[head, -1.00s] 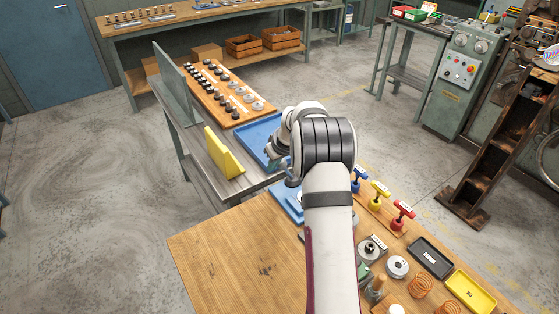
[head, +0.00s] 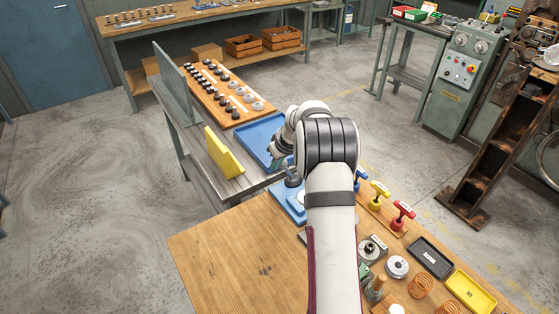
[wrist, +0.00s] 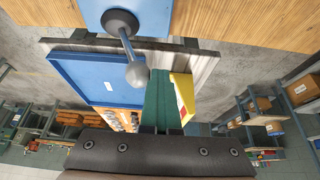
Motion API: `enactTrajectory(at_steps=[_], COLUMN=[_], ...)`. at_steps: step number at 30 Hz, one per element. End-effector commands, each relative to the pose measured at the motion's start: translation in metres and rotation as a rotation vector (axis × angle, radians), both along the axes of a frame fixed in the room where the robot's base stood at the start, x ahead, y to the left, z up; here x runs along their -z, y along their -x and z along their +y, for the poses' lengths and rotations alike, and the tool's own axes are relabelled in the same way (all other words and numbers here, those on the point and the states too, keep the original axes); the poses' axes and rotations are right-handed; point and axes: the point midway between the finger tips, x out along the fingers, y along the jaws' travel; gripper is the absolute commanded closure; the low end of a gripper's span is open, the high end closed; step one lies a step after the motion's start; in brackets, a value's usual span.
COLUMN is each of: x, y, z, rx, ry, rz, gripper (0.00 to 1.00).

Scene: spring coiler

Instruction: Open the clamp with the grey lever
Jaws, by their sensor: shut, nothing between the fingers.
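The grey lever (wrist: 130,48) shows in the wrist view as a rod with a round ball knob, rising from a dark round hub on a blue base (wrist: 93,10). In the head view the lever's dark hub (head: 292,181) shows just left of my arm, above the blue base (head: 287,203). My gripper's green fingers (wrist: 160,72) are together, with nothing between them. In the wrist view the knob appears just left of the fingertips; I cannot tell whether they touch. My arm hides part of the clamp in the head view.
A blue tray (head: 256,131) and a yellow upright block (head: 222,156) are on the grey bench beyond. Blue, yellow and red T-handles (head: 402,211) stand to the right of my arm. The wooden table's left front (head: 230,255) is clear.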

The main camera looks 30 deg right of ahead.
Motion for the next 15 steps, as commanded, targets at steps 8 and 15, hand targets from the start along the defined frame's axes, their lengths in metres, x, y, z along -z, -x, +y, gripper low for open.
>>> enactTrajectory(at_steps=[8, 15], x=[-0.002, -0.002], y=[0.005, 0.005], z=[-0.014, -0.014], rx=[0.0, 0.0], ry=[0.001, 0.001], rz=[0.001, 0.001], gripper=[1.0, 1.0])
